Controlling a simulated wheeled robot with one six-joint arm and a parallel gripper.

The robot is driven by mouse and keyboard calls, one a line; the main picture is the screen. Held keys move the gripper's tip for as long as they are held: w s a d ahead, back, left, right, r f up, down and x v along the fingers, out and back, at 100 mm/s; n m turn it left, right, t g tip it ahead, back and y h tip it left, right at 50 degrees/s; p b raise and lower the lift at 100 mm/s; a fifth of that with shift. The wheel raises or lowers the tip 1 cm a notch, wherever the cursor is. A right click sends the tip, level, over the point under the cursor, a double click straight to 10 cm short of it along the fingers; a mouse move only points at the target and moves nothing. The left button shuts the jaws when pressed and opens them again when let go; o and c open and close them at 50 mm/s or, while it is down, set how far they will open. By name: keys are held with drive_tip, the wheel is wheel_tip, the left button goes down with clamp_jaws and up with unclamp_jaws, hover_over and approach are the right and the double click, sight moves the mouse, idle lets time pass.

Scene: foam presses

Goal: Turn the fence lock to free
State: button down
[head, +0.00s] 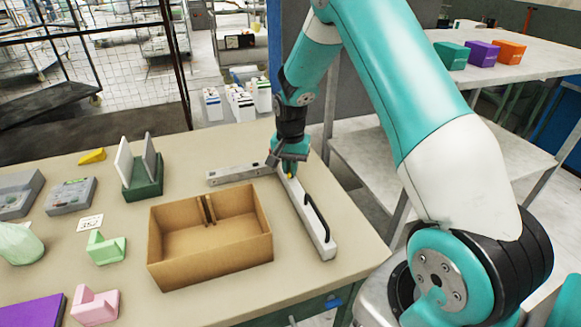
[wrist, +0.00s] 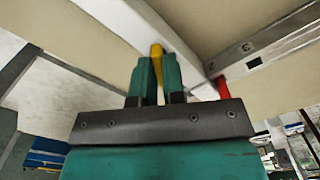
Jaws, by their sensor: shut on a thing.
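The fence is a long white bar (head: 309,222) with a black handle, lying along the right side of the table. The fence lock is a small yellow lever (wrist: 156,49) at the far end of the bar. My gripper (head: 290,171) is over that end, pointing down. In the wrist view its two green fingers (wrist: 156,78) are closed on either side of the yellow lever, whose tip shows between them. Most of the lever is hidden by the fingers. A small red part (wrist: 221,88) sits beside the bar.
A grey marked rail (head: 233,174) meets the far end of the fence. An open cardboard box (head: 209,265) stands left of the fence. A green holder with upright plates (head: 142,187) and several foam pieces lie further left. The table's right edge is close.

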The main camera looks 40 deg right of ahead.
drive_tip(key=n, duration=0.6)
drive_tip(key=shift+n, duration=0.3)
drive_tip(key=shift+r, duration=0.1)
idle(0.4)
drive_tip(key=c, duration=1.2)
unclamp_jaws()
wheel_tip(320, 180, up, 17)
drive_tip(key=b, duration=0.2)
drive_tip(key=shift+r+b, duration=0.2)
drive_tip(key=shift+b, duration=0.15)
